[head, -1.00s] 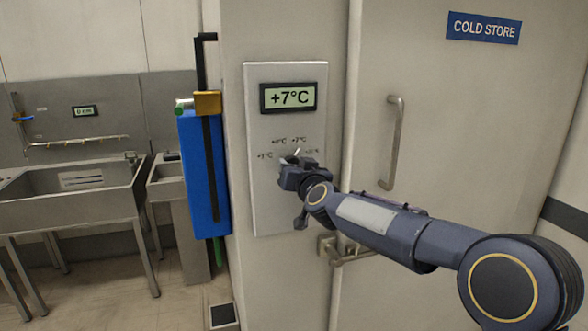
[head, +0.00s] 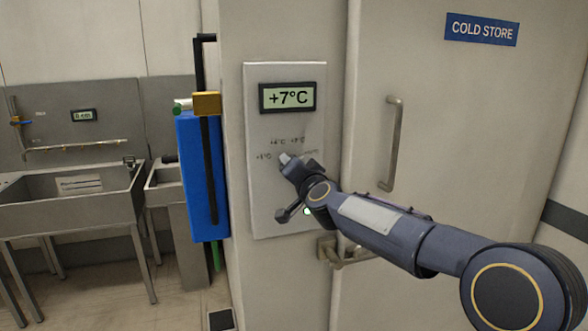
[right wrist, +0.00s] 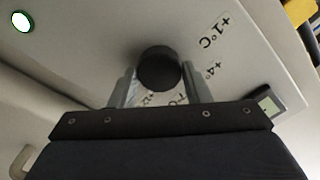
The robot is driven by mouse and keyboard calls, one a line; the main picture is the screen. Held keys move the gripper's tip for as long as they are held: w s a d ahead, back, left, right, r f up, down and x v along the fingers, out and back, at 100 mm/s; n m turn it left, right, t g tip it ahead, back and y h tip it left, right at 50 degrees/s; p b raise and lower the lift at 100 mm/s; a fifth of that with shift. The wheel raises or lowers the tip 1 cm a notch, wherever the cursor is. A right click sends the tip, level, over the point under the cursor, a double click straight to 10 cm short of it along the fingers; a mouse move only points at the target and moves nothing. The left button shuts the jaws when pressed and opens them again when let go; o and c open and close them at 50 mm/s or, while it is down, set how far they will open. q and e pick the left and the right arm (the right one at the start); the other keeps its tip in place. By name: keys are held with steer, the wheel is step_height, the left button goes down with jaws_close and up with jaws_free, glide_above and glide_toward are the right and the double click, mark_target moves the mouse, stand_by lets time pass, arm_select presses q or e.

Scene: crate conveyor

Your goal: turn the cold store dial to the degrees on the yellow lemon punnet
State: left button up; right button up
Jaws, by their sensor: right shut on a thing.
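The cold store panel (head: 270,215) is a pale plate on the wall, with a display (head: 287,97) reading +7°C. Small degree marks, among them +1°C (right wrist: 212,30) and +4°C, curve around the dial. The dial (right wrist: 160,68) is a round black knob in the right wrist view, where my right gripper (right wrist: 160,87) is shut on it with one finger on each side. In the head view my right gripper (head: 289,162) covers the dial. Which way the dial points is hidden. The lemon punnet and my left gripper are not in view.
The cold store door (head: 450,190) with its handle (head: 393,143) is to the right of the panel. A blue box (head: 198,175) hangs left of it. A steel sink (head: 70,195) stands at far left. A green lamp (head: 307,211) shows low on the panel.

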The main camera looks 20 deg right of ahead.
stand_by(0.3)
steer(key=o, duration=1)
steer(key=shift+c, duration=0.2)
steer(key=s+b, duration=0.1)
steer(key=s, duration=0.6)
steer(key=shift+s+d, duration=0.15)
steer(key=shift+s, duration=0.25)
steer(key=s+f+n+g+y, duration=0.1)
steer(key=s+f+g, duration=0.3)
steer(key=s+f, duration=0.4)
steer(key=s+f+n+g+y, duration=0.1)
steer(key=s+f+n+g, duration=0.2)
steer(key=s+f, duration=0.6)
steer(key=s+f+n+g+y, duration=0.1)
steer(key=s+f+n+g, duration=0.2)
steer(key=s, duration=1.8)
step_height(320, 180, down, 6)
steer(key=shift+r+g, duration=0.1)
steer(key=shift+g, duration=1.1)
